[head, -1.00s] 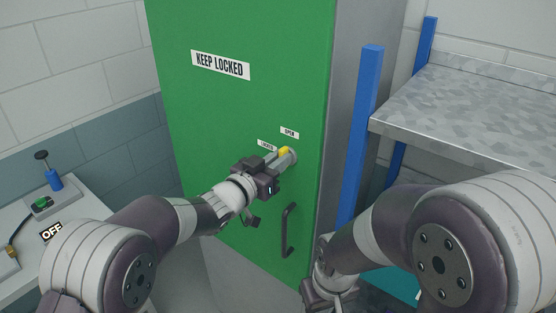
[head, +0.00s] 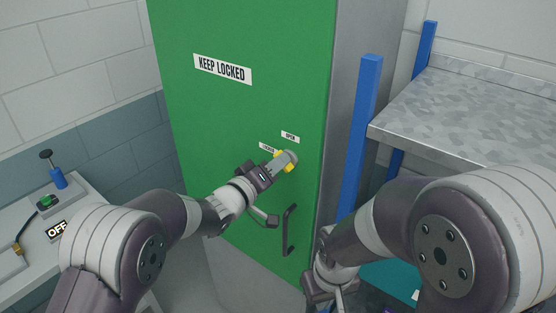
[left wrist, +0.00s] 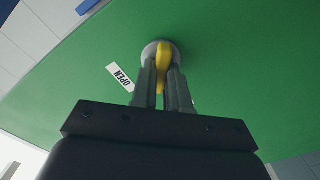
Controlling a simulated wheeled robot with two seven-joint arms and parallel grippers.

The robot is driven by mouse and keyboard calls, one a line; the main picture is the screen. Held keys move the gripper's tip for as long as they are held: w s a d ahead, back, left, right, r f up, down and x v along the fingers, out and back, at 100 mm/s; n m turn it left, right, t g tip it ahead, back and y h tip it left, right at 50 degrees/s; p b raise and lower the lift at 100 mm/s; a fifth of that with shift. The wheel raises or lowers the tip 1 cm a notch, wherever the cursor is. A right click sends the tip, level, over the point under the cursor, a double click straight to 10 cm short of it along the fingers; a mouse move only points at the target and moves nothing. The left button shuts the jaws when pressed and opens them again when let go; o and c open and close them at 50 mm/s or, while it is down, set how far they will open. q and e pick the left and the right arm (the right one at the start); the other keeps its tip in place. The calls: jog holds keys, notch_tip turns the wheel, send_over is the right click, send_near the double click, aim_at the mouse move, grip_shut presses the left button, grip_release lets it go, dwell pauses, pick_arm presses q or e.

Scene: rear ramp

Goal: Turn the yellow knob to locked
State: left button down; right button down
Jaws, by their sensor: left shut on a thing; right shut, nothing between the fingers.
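The yellow knob (head: 279,157) sits on a round grey base on the green cabinet door (head: 240,110). Small OPEN (head: 290,137) and LOCKED (head: 267,148) labels are beside it. My left gripper (head: 284,162) is shut on the knob. In the left wrist view the fingers (left wrist: 163,88) hold the yellow knob (left wrist: 163,52) between them, with the OPEN label (left wrist: 121,77) to the left. My right gripper (head: 335,290) is low, in front of the shelf, partly hidden by my arm, shut and empty.
A black door handle (head: 289,230) is below the knob. A KEEP LOCKED sign (head: 222,69) is higher on the door. A metal shelf (head: 470,110) with blue posts (head: 360,140) stands at right. A bench with an OFF sign (head: 57,231) is at left.

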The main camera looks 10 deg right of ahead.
pick_arm(q)
jog(key=shift+w+n+p, duration=0.15)
jog(key=shift+n+p, duration=1)
jog(key=shift+n, duration=2.65)
jog(key=shift+f+n, duration=0.1)
jog(key=shift+n, duration=0.2)
jog(key=c, duration=1.1)
grip_release()
jog(key=shift+a, duration=0.1)
jog(key=shift+f, duration=0.1)
jog(key=b+v, duration=0.5)
jog(key=v, duration=0.7)
jog(key=shift+a, duration=0.25)
